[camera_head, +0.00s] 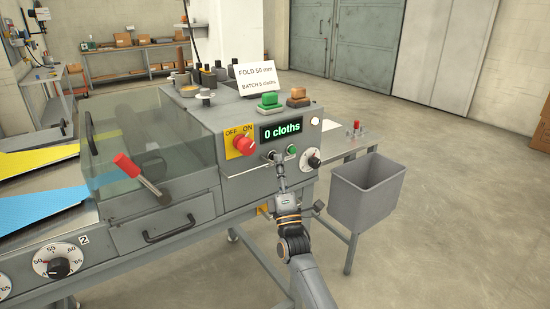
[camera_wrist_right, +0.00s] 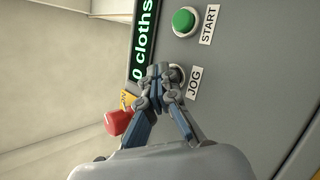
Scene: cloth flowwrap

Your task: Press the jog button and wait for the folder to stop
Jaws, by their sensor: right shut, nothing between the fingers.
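The folder machine's grey front panel (camera_head: 262,182) carries a green display reading "0 cloths" (camera_head: 282,131). The jog button (camera_wrist_right: 177,74), labelled JOG, is mostly hidden behind my right gripper's fingertips in the right wrist view. My right gripper (camera_head: 281,174) is shut and empty, its tips at the jog button; I cannot tell whether the button is pushed in. The green START button (camera_wrist_right: 184,21) sits beside it and also shows in the head view (camera_head: 291,149). My left gripper is not in view.
A grey bin (camera_head: 366,190) stands to the right. A red-handled lever (camera_head: 128,167) and clear cover (camera_head: 150,135) are at left. Open floor lies at right.

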